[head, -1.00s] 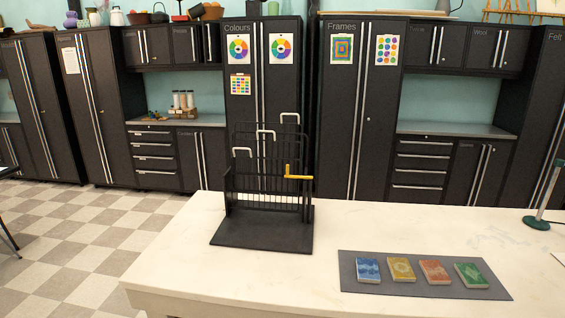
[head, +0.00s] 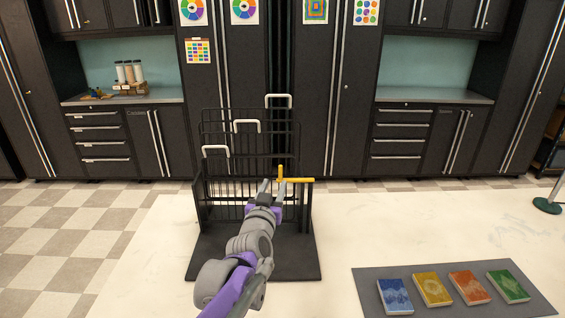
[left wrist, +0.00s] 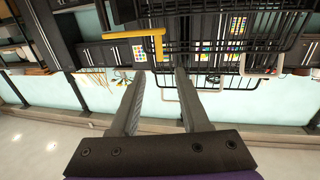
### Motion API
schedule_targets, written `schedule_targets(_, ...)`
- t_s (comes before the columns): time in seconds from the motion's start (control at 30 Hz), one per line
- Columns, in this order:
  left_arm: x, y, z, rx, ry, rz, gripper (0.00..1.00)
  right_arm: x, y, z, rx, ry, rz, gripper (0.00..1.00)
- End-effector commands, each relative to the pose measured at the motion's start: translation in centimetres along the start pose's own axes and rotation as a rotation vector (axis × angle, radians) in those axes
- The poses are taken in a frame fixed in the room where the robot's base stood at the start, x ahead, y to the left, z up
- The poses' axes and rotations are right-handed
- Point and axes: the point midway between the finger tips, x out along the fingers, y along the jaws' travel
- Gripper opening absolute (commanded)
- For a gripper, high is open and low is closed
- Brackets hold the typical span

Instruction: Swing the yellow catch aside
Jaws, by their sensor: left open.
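In the left wrist view the catch (left wrist: 133,34) shows upside down, just beyond the fingertips. My left gripper (head: 272,187) is in front of the rack's right half, its fingers pointing at the catch. In the left wrist view the left gripper (left wrist: 160,74) is open with nothing between its fingers. I cannot tell whether a finger touches the catch. My right gripper is not in view.
Three white handles, one of them at the top right (head: 278,97), rise from the rack. A grey mat (head: 366,284) with several coloured blocks lies on the pale table (head: 420,225) at the right. A green-based stand (head: 547,205) is at the far right. The table between is clear.

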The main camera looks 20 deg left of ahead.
Motion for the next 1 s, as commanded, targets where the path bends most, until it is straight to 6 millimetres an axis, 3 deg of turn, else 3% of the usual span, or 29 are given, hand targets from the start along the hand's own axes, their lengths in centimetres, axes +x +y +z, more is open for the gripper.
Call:
schedule_targets(0.6,9.5,-0.1,-0.3,-0.001,0.004,-0.002,0.46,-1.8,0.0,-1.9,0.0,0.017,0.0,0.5)
schedule_targets(1.0,10.6,-0.1,-0.1,-0.001,0.003,-0.001,0.46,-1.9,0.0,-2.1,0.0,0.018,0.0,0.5)
